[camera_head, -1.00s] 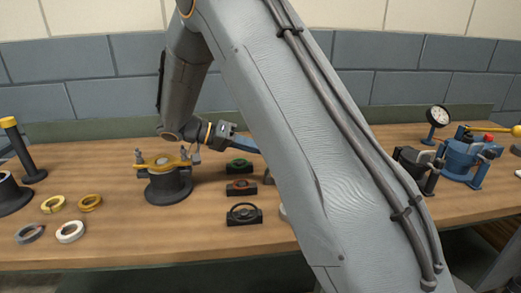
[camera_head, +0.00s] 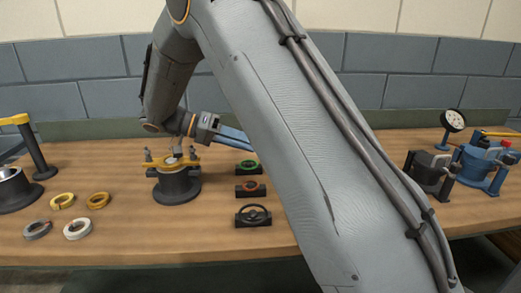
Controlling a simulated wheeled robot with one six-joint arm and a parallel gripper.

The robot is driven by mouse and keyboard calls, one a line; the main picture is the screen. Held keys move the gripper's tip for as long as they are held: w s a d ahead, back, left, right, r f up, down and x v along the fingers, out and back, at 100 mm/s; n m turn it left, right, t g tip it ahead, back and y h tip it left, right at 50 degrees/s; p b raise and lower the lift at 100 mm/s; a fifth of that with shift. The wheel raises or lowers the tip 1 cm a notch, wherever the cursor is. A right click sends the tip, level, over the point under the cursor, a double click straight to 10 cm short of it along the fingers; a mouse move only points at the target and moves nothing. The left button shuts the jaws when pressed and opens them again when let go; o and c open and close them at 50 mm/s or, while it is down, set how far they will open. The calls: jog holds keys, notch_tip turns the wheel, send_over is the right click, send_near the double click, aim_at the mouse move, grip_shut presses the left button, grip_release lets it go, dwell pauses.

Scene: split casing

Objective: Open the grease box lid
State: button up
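My gripper (camera_head: 231,138) shows behind the dark cylinder stand, pointing right from the wrist. Two blue bars, apparently its fingers, run behind my grey arm link. Their tips are hidden, so I cannot tell whether it is open or shut, or whether it touches anything. I cannot pick out a grease box or its lid; my arm covers the bench middle, right where the fingers lead.
A dark cylinder stand (camera_head: 177,187) with a yellow clamp stands left of the arm. Several loose rings (camera_head: 78,229) lie at left. Black ring blocks (camera_head: 253,215) stand beside my arm. Grey (camera_head: 432,175) and blue casings (camera_head: 477,172) and a dial gauge (camera_head: 453,121) are at right.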

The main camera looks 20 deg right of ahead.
jog(key=shift+a+r, duration=0.15)
jog(key=shift+a, duration=0.2)
